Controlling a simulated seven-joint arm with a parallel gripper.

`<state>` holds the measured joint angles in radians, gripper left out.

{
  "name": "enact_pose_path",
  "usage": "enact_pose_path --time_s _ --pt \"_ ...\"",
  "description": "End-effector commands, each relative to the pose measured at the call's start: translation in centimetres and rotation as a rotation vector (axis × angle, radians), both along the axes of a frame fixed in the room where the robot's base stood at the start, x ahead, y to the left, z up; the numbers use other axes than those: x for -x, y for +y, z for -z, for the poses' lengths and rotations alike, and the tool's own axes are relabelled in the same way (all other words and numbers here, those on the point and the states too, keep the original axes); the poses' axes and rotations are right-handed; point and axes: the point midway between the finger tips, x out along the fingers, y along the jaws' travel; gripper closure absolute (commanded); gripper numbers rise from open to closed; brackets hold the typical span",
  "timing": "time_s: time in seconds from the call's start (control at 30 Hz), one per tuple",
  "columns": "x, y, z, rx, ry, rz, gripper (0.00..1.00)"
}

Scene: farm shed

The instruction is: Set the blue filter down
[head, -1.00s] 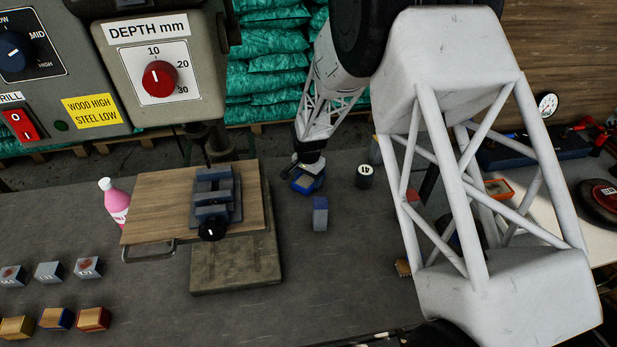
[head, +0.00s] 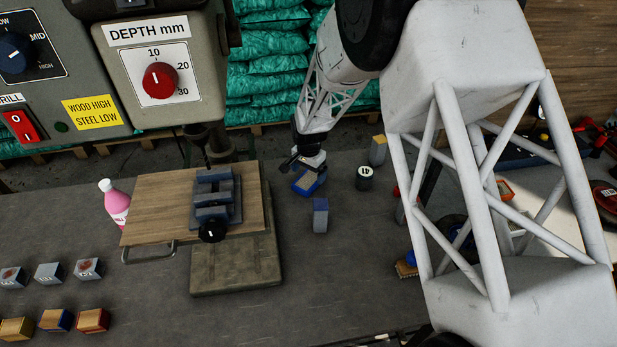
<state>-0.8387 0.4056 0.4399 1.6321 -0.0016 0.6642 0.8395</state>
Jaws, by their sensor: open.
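The blue filter (head: 306,189), a blue-rimmed block with a paler top, rests on the grey bench right of the drill press table. My gripper (head: 304,167) is open just above and behind it, with the jaws spread. The filter is not held between the jaws. The picture is too small to tell whether a fingertip still touches it.
A blue-grey block (head: 320,216) stands just in front of the filter, and a dark labelled can (head: 363,178) to its right. A yellow-topped block (head: 378,151) is behind the can. The vise (head: 213,200) on its wooden board is left. Open bench lies in front.

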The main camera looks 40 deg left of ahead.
Motion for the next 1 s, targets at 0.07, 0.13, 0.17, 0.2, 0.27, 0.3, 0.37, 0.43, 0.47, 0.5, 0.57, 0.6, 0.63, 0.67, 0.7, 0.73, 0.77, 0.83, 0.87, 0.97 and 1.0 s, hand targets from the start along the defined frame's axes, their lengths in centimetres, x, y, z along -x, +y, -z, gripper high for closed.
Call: enact_pose_path --time_s 0.07,0.13,0.17,0.2,0.27,0.3,0.37,0.43,0.47,0.5,0.57,0.6,0.63,0.67,0.7,0.73,0.77,0.83,0.87,0.97,1.0 --pt "0.0 0.0 -1.4 -0.002 -0.002 0.0 0.05" --pt "0.0 0.0 -2.6 -0.002 -0.002 0.0 0.05" --pt "0.0 0.0 -3.0 -0.002 -0.001 0.0 0.05" --pt "0.0 0.0 -3.7 -0.001 -0.001 0.0 0.05" --pt "0.0 0.0 -4.7 -0.002 -0.002 0.0 0.05" --pt "0.0 0.0 -5.3 -0.002 -0.002 0.0 0.05" --pt "0.0 0.0 -6.1 -0.001 -0.001 0.0 0.05" --pt "0.0 0.0 -6.9 -0.002 -0.001 0.0 0.05" --pt "0.0 0.0 -7.3 -0.002 -0.002 0.0 0.05" --pt "0.0 0.0 -7.6 -0.001 -0.001 0.0 0.05" --pt "0.0 0.0 -8.1 -0.001 -0.001 0.0 0.05" --pt "0.0 0.0 -8.3 -0.001 -0.001 0.0 0.05" --pt "0.0 0.0 -8.4 -0.001 0.0 0.0 0.05" --pt "0.0 0.0 -8.5 0.0 0.0 0.0 0.05" --pt "0.0 0.0 -8.6 0.0 0.0 0.0 0.05" --pt "0.0 0.0 -8.7 0.0 0.0 0.0 0.05" --pt "0.0 0.0 -8.7 0.0 0.0 0.0 0.05" --pt "0.0 0.0 -8.7 0.0 0.0 0.0 0.05" --pt "0.0 0.0 -8.7 0.0 0.0 0.0 0.05" --pt "0.0 0.0 -8.7 0.0 0.0 0.0 0.05" --pt "0.0 0.0 -8.7 0.0 0.0 0.0 0.05"
